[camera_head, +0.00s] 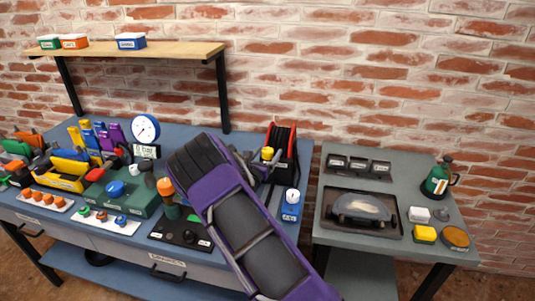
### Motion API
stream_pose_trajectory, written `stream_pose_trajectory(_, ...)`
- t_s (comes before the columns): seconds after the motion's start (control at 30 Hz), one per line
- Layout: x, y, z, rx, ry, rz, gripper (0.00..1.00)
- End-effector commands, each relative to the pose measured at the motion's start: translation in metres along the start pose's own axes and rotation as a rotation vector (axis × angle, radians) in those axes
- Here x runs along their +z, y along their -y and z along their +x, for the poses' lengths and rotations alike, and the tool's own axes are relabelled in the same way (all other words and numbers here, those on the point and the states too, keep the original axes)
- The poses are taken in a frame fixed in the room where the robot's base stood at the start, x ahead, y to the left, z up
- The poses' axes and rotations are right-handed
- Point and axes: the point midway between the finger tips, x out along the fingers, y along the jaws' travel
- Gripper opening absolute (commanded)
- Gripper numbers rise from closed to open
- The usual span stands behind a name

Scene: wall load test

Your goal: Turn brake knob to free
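I cannot tell for sure which part is the brake knob; no label is readable. A black panel (163,233) at the bench's front edge carries small dark knobs (190,237), just left of my arm. A red and black device (285,150) with a yellow knob (267,154) stands behind my arm at the back right of the bench. My purple and black arm crosses the middle from the lower right. The dark end of my gripper (196,157) is over the bench, between the dial gauge and the red device. Its fingertips cannot be made out.
A white dial gauge (145,128) stands behind a green box with a blue knob (116,188). An orange-topped handle (166,188) rises left of my arm. Coloured clamps crowd the left. A grey side table (390,255) holds trays, a green bottle and blocks. A shelf hangs above.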

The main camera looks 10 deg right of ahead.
Motion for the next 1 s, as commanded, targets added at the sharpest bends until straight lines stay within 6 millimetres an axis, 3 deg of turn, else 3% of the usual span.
stream_pose_trajectory(0.07,0.0001,-0.0001,-0.0002,0.0,0.0,0.0,0.69)
stream_pose_trajectory(0.43,0.0003,-0.0002,-0.0004,0.0,0.0,0.001,0.02)
stream_pose_trajectory(0.77,0.0003,0.0006,-0.0005,0.034,0.0,-0.001,0.0)
stream_pose_trajectory(1.0,0.0008,0.0021,-0.0003,0.164,0.003,-0.003,0.0)
